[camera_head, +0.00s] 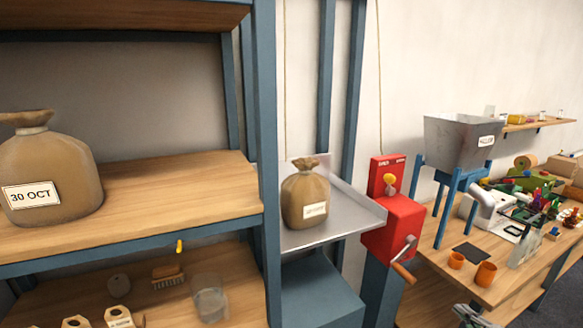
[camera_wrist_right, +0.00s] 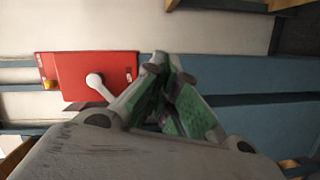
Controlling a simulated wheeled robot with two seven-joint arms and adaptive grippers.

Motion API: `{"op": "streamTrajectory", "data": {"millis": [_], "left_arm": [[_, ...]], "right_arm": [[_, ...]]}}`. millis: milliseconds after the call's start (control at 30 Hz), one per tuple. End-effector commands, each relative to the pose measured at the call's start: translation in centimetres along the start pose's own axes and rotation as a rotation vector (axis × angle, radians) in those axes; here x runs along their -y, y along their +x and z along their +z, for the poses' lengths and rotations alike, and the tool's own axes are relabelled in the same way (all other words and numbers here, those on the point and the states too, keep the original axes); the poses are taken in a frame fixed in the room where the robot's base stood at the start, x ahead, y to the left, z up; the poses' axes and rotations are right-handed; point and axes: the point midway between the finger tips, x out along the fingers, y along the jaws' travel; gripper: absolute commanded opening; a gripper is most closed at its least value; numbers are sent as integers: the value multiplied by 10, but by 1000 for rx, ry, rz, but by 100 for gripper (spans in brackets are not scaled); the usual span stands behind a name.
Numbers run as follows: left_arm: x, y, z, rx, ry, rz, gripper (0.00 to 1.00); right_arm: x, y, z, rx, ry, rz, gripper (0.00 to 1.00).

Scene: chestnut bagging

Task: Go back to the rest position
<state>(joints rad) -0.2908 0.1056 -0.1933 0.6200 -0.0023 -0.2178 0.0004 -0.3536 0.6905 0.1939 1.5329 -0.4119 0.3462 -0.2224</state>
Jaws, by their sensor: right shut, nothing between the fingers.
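My right gripper (camera_head: 470,316) shows only in part at the bottom edge of the head view, in front of the workbench. In the right wrist view my right gripper (camera_wrist_right: 162,62) has its fingertips together, with nothing between them. Behind it there, the red crank box (camera_wrist_right: 95,75) with its pale crank arm is apart from the fingers. The red crank box (camera_head: 397,222) also stands right of the metal tray in the head view. My left gripper is in neither view.
A sack labelled 30 OCT (camera_head: 55,170) sits on the wooden shelf (camera_head: 180,195). A smaller sack (camera_head: 305,195) stands on the metal tray (camera_head: 340,225). The workbench (camera_head: 445,268) at right holds a hopper (camera_head: 455,143), orange cups (camera_head: 485,274) and several tools. A blue post (camera_head: 266,150) stands between shelf and tray.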

Motion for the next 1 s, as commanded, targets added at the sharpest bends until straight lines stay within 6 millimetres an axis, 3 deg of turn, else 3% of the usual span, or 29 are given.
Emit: {"op": "streamTrajectory", "data": {"millis": [200,500,733,1000], "left_arm": [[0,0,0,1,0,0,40],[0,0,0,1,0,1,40],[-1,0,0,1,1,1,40],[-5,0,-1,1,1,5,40]], "right_arm": [[54,-25,75,230,163,-80,0],[158,-86,143,514,364,-199,0],[245,-143,166,702,495,-291,0],[346,-216,161,893,624,-408,0]]}}
